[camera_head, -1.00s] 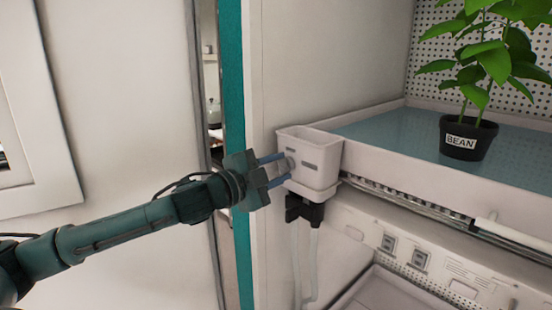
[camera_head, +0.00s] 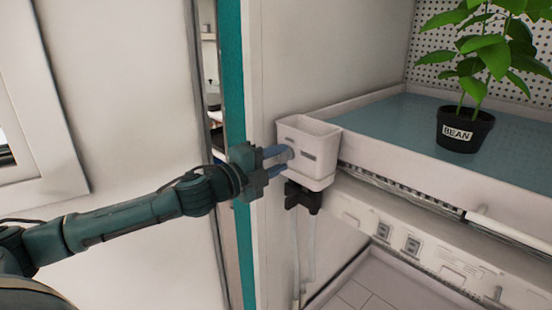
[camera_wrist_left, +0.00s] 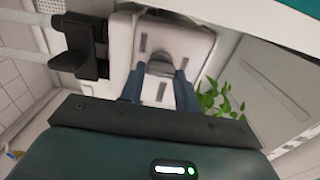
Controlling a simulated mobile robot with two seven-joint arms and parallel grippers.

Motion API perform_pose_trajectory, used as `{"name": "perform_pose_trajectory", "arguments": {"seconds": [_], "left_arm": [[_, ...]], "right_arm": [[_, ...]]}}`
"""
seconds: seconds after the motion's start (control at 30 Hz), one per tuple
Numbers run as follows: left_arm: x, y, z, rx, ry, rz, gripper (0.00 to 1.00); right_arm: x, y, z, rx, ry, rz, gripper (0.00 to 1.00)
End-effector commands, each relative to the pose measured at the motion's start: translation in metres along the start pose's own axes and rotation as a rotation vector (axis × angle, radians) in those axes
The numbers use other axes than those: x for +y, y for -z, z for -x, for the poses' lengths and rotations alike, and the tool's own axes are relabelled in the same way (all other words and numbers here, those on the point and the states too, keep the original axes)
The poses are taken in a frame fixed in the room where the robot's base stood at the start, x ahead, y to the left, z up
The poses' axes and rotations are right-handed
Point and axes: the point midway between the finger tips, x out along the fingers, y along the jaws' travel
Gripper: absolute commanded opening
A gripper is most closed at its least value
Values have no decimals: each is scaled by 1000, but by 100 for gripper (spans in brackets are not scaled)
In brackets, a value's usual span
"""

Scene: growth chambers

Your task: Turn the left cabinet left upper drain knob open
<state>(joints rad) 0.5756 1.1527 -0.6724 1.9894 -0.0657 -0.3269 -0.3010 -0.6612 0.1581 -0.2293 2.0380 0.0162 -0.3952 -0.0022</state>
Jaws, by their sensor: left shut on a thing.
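A white drain box (camera_head: 320,147) is fixed at the left front corner of the upper tray. A small grey knob (camera_head: 290,153) sits on its front face, partly hidden by my fingers. My left gripper (camera_head: 282,159) reaches in from the left, with its blue fingers shut on the knob. In the left wrist view the fingers (camera_wrist_left: 158,86) close around the grey knob (camera_wrist_left: 160,68) on the white box (camera_wrist_left: 172,40). My right gripper is not in view.
A black fitting (camera_head: 303,197) with pale tubes hangs below the box. The blue-surfaced tray (camera_head: 400,122) holds a potted bean plant (camera_head: 466,130). A teal cabinet edge (camera_head: 232,85) stands close behind my gripper. A lower white bay (camera_head: 365,285) lies beneath.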

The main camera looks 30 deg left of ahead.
Motion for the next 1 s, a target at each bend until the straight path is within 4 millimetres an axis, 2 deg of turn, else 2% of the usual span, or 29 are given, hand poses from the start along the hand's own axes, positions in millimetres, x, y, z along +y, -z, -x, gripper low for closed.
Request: {"name": "perform_pose_trajectory", "arguments": {"seconds": [0.3,0.33,0.6,0.87,1.0], "left_arm": [[0,0,0,-1,0,-6,9],[0,0,0,-1,0,-6,33],[0,0,0,-1,0,-4,54],[1,0,2,-1,0,-4,54],[5,-2,13,-2,-1,-6,54]], "right_arm": [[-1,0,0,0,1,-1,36],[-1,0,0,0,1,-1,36],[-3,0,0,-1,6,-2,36],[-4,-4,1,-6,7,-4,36],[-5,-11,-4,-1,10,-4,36]]}}
